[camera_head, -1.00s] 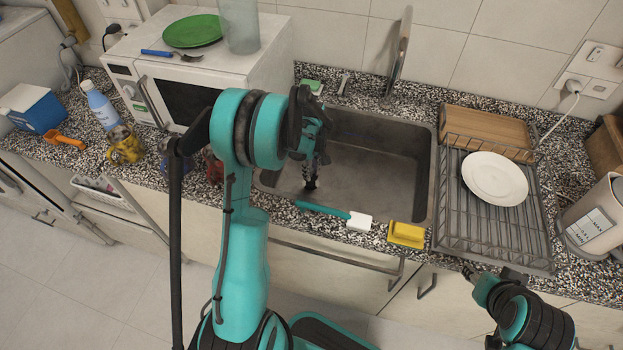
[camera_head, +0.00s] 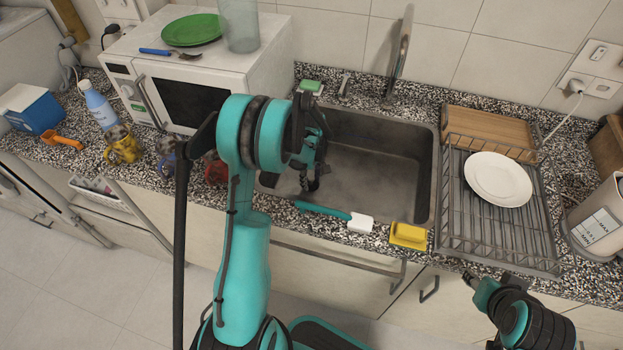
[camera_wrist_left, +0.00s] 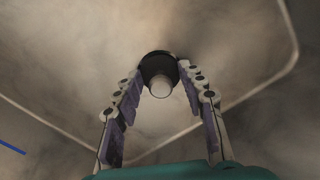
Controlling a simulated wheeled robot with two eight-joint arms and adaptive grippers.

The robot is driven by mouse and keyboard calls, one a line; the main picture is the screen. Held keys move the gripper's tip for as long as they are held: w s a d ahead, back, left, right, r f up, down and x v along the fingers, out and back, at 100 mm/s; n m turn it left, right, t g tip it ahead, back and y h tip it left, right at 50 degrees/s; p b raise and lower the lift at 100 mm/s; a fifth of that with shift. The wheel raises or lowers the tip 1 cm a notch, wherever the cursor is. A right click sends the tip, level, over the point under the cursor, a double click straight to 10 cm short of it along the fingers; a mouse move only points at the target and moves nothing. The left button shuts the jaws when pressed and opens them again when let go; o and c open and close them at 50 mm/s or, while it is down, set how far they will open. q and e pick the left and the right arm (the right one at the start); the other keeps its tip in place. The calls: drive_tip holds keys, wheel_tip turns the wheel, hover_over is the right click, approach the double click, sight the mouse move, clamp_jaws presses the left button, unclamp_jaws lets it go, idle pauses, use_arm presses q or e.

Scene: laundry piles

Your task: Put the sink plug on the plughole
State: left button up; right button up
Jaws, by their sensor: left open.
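The sink (camera_head: 390,190) is a grey metal basin set in the speckled counter. In the left wrist view, a round dark piece with a pale knob (camera_wrist_left: 160,86), which looks like the sink plug, lies on the basin floor. I cannot tell whether it covers the plughole, as no separate hole shows. My left gripper (camera_head: 311,188) reaches down into the left part of the sink. In the left wrist view its fingers (camera_wrist_left: 160,82) are open, one on each side of the knob. Contact is unclear. My right gripper (camera_head: 470,276) is small and low at the counter's front edge.
A teal-handled brush (camera_head: 325,211) and yellow sponge (camera_head: 408,235) lie along the sink's front rim. A dish rack (camera_head: 495,225) with a white plate (camera_head: 497,179) stands right. A tap (camera_head: 402,50) rises behind. Mugs (camera_head: 123,147) stand left, before the microwave (camera_head: 195,85).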

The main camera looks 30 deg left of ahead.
sight(312, 178)
use_arm(q)
drive_tip(key=shift+r, duration=0.3)
wheel_tip(312, 178, up, 12)
drive_tip(key=p, duration=0.4)
drive_tip(key=s+d+r+m+t, duration=0.3)
drive_tip(key=s+d+r+m, duration=0.5)
drive_tip(key=r, duration=0.3)
drive_tip(key=s+d+r+m+t, duration=0.1)
drive_tip(key=s+d+m+t, duration=0.3)
drive_tip(key=s, duration=0.6)
drive_tip(key=d+m, duration=0.2)
drive_tip(key=d, duration=0.1)
drive_tip(key=shift+s+r+m, duration=0.3)
drive_tip(key=shift+s, duration=0.1)
